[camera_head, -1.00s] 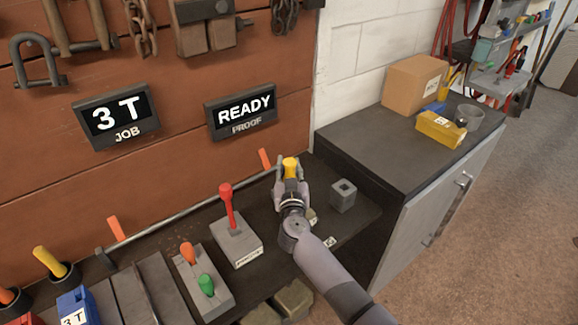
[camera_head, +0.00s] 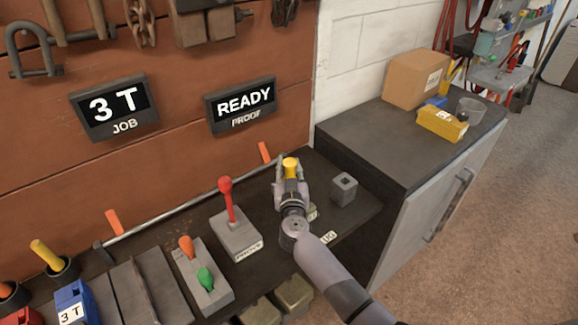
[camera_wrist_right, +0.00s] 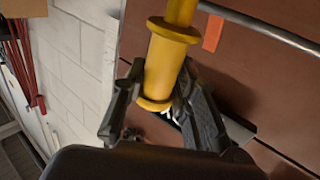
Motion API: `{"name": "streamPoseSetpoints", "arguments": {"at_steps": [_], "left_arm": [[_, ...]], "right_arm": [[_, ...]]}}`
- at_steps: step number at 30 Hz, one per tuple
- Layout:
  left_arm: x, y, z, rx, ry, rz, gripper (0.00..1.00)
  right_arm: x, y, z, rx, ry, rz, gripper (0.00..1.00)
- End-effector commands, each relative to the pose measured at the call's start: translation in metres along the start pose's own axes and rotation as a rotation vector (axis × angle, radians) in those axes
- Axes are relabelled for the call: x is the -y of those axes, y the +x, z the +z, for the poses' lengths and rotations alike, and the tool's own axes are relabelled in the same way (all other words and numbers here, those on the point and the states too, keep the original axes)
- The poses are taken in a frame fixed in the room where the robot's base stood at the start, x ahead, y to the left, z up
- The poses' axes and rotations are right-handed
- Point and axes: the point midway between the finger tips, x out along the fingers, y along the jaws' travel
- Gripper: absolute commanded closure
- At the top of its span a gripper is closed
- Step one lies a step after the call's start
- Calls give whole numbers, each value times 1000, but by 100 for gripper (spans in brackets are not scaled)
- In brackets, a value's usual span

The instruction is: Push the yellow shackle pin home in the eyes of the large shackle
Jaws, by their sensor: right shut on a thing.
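My right gripper (camera_head: 291,177) is over the right part of the dark bench, shut on a yellow flanged piece (camera_head: 290,167), which looks like the yellow pin's grip. In the right wrist view the two dark fingers (camera_wrist_right: 165,105) close around the lower part of this yellow piece (camera_wrist_right: 165,65); a narrower yellow shaft runs out of the top of the picture. Its other end is hidden. A grey shackle (camera_head: 34,50) hangs on the wall at the upper left. I cannot make out the large shackle's eyes near my gripper. My left gripper is not in view.
A grey block with a square hole (camera_head: 344,189) stands just right of my gripper. A rail (camera_head: 190,208) runs along the back. Signs read "3 T" (camera_head: 115,107) and "READY" (camera_head: 241,104).

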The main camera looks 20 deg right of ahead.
Motion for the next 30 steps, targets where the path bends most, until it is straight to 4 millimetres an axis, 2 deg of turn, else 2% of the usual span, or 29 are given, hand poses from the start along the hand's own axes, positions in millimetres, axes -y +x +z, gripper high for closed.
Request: {"name": "streamPoseSetpoints", "arguments": {"at_steps": [30], "left_arm": [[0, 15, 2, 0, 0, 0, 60]], "right_arm": [[1, 0, 25, -2, 0, 0, 100]]}}
